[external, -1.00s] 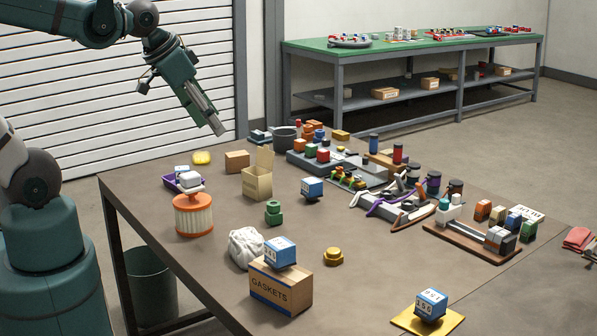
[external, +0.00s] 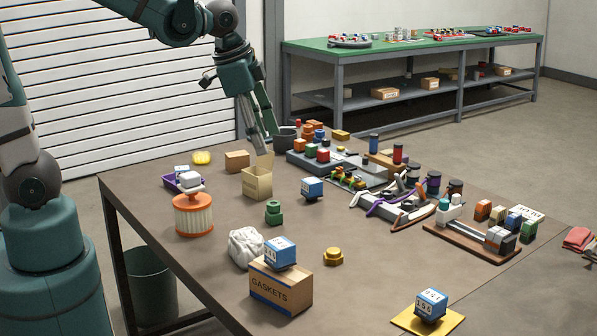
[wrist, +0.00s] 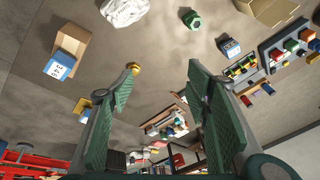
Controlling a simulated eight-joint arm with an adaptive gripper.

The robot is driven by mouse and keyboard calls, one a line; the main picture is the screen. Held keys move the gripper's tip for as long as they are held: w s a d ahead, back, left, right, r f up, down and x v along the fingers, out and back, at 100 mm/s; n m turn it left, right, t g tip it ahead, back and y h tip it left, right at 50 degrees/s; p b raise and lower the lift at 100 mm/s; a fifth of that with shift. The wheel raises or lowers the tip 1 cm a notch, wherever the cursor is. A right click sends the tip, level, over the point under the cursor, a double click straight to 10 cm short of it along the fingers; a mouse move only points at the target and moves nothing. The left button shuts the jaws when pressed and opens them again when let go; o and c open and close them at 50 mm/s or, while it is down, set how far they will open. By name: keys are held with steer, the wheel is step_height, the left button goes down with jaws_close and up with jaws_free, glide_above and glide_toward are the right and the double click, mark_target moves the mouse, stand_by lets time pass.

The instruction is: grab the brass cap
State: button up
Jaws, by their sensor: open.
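The brass cap (external: 333,257) is a small gold hexagonal piece standing on the brown table, right of the gaskets box. In the wrist view the brass cap (wrist: 134,68) shows just beside the tip of the left finger, which seems to cover part of it. My gripper (external: 266,142) is high above the far part of the table, near the open cardboard box, well away from the cap. In the wrist view my gripper (wrist: 163,78) has its two green-padded fingers wide apart with nothing between them.
The gaskets box (external: 281,289) with a blue-and-white block on it stands left of the cap. A white bag (external: 246,247), a green fitting (external: 273,212) and a yellow plate (external: 428,319) with a blue block are around it. The table between cap and wooden tray (external: 467,243) is clear.

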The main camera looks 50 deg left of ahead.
steer(key=w+d+f+m+g, duration=0.2)
steer(key=w+d+f+m, duration=0.3)
steer(key=w+d+f, duration=0.25)
steer(key=m+g, duration=0.2)
steer(key=m, duration=0.3)
glide_above(334, 250)
steer(key=shift+y, duration=0.3)
steer(key=f, duration=1.1)
steer(key=shift+w+a+f, duration=0.15)
steer(key=shift+w+a, duration=0.05)
steer(key=shift+a, duration=0.1)
steer(key=shift+d+f, duration=0.25)
steer(key=shift+f, duration=0.15)
steer(key=shift+f, duration=0.1)
steer(key=shift+f, duration=1.2)
steer(key=shift+s+f+b, duration=0.15)
steer(key=shift+f+b, duration=0.4)
steer(key=shift+f, duration=2.05)
